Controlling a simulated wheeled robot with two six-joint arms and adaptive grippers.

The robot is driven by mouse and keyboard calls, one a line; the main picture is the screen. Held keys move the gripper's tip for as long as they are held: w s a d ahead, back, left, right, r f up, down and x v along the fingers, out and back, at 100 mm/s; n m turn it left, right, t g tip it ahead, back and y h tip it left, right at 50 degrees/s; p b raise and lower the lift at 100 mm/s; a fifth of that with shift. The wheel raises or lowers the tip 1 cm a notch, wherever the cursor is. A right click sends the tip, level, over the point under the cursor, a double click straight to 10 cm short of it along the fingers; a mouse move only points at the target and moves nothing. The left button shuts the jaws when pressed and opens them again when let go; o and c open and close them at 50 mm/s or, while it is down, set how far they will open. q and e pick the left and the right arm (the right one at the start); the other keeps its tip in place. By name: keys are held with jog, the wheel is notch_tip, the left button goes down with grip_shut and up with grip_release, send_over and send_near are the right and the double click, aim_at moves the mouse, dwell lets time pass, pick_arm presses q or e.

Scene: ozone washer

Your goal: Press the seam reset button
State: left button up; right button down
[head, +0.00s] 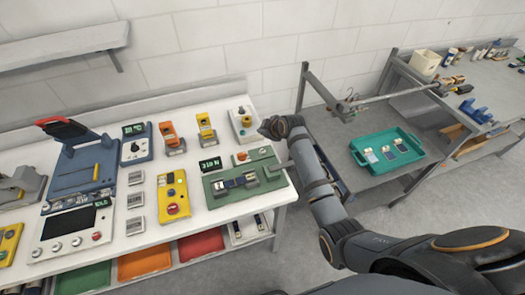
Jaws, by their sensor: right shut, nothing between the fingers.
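My right gripper (264,129) is shut and empty. It hovers near the back right corner of the white table, just right of a pale control box (240,134) with a dark knob and a yellow part. Below and left of it is a green fixture (217,198) holding a dark blue strap-like piece. A yellow box (164,190) with a red button (172,209) stands further left. No readable label shows which one is the seam reset button. My left gripper is out of view.
A blue press-like machine (75,180) and a console with a dark screen (66,224) fill the table's left side. Orange and yellow devices stand at the back. A metal post (303,87) rises behind my right arm.

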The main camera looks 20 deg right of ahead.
jog(key=shift+s, duration=0.1)
jog(key=b, duration=0.7)
send_over(263, 152)
notch_tip(263, 152, down, 7)
jog(key=shift+s+r, duration=0.1)
jog(key=shift+f+b, duration=0.45)
jog(key=shift+f, duration=0.55)
jog(key=shift+f, duration=0.2)
jog(key=shift+f, duration=0.25)
jog(key=shift+f+b, duration=0.35)
jog(key=shift+f, duration=0.15)
dwell(0.7)
jog(key=shift+r, duration=0.1)
jog(key=shift+r+p, duration=0.85)
jog(key=shift+p, duration=0.1)
